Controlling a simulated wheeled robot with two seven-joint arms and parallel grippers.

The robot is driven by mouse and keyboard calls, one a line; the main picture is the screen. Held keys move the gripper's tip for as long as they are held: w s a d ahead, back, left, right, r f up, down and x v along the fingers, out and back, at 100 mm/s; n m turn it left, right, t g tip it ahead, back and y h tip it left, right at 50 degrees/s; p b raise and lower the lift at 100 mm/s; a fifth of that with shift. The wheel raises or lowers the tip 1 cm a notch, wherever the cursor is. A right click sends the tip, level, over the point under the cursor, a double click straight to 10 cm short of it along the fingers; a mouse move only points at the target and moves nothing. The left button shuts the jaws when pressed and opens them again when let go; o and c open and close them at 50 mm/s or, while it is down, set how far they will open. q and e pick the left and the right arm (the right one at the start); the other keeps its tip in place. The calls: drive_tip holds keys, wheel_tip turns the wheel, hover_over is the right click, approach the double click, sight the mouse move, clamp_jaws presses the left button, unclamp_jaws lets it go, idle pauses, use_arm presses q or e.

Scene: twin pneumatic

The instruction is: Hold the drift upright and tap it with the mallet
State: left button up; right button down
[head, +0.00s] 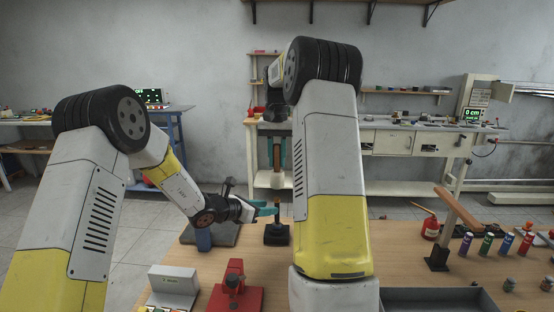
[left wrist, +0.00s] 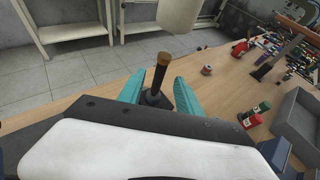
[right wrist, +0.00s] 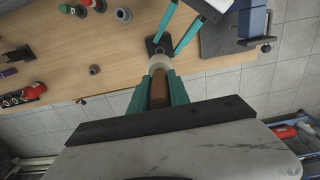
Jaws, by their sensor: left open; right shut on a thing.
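The drift (head: 277,212) is a dark rod with a brownish top. It stands upright in a black base (head: 277,238) near the table's far edge. My left gripper (head: 266,210) is open, its teal fingers on either side of the drift (left wrist: 158,76) in the left wrist view; a gap shows there. My right gripper (head: 277,152) is shut on the brown handle of the mallet (right wrist: 158,95). The mallet's pale head (left wrist: 179,17) is above the drift, apart from it in the left wrist view. The right wrist view's mallet head hides the drift's top.
A red fixture (head: 235,292) and a grey box (head: 173,281) stand at the front. A grey tray (head: 440,300) is front right. A wooden-armed stand (head: 455,212), red can (head: 431,228) and several coloured bottles (head: 486,245) stand on the right. Table between them is bare.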

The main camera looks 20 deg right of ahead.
use_arm(q)
drive_tip(key=x, duration=0.9)
drive_tip(key=shift+r, duration=0.1)
clamp_jaws()
idle(0.9)
